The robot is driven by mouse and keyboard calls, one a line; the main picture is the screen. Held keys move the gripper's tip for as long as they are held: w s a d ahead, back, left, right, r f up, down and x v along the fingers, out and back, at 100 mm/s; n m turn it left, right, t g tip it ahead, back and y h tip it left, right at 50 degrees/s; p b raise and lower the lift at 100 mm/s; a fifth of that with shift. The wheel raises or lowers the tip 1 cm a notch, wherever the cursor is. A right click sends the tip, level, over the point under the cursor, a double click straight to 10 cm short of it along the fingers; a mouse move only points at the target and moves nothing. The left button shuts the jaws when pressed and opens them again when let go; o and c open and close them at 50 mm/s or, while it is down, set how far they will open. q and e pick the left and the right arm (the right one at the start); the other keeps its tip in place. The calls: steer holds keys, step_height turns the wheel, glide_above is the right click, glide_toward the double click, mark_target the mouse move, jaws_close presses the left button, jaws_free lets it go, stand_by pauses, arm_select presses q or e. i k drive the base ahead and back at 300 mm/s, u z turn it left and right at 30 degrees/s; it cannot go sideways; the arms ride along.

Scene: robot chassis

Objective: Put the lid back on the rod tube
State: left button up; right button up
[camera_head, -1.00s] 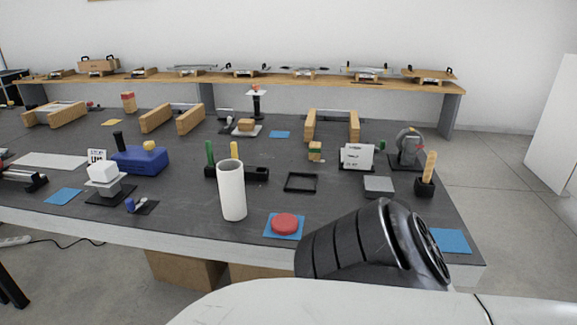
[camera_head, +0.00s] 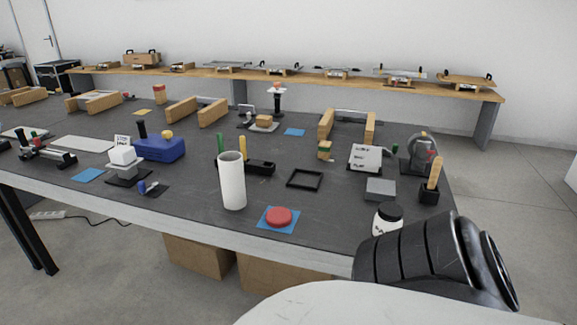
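A white rod tube (camera_head: 232,182) stands upright near the front edge of the dark table (camera_head: 310,225). I cannot see into its top from here. A red round lid (camera_head: 278,216) lies on a blue square mat (camera_head: 293,222) just right of the tube, apart from it. My own dark arm link shows at the lower right, but no gripper fingers are in the picture.
A white jar with a black cap (camera_head: 387,217) stands at the front right, close to my arm link. A black square frame (camera_head: 305,179) lies behind the lid. A blue box (camera_head: 160,148) and white block (camera_head: 122,156) stand left. Clear table surrounds the mat.

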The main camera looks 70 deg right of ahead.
mark_target(230, 163)
steer(key=z, duration=1.7)
